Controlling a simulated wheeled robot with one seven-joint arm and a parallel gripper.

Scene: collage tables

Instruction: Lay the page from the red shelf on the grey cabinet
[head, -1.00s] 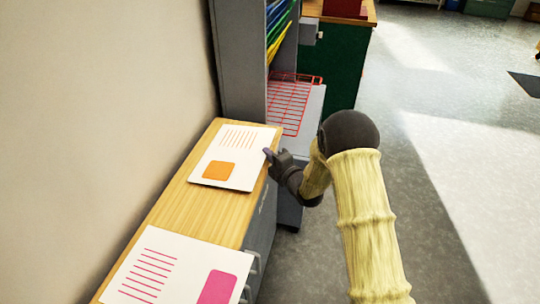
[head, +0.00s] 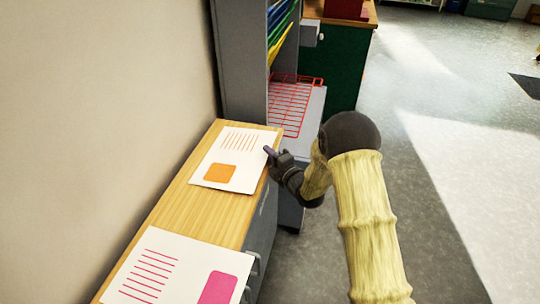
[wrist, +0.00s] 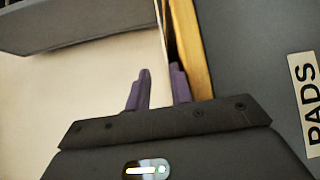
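A white page with orange lines and an orange square (head: 210,155) lies on the wooden top of the grey cabinet (head: 262,225), its right edge close to the top's right edge. My gripper (head: 270,152) is at that right edge of the page. In the wrist view my two purple fingers (wrist: 160,88) stand apart with a gap between them, and the thin page edge (wrist: 162,25) runs toward that gap. The red wire shelf (head: 290,105) behind the cabinet shows no page on it.
A second page with magenta lines and a magenta square (head: 180,265) lies at the near end of the wooden top. A tall grey unit with coloured trays (head: 278,35) stands behind. A wall is on the left. Open floor (head: 420,180) lies to the right.

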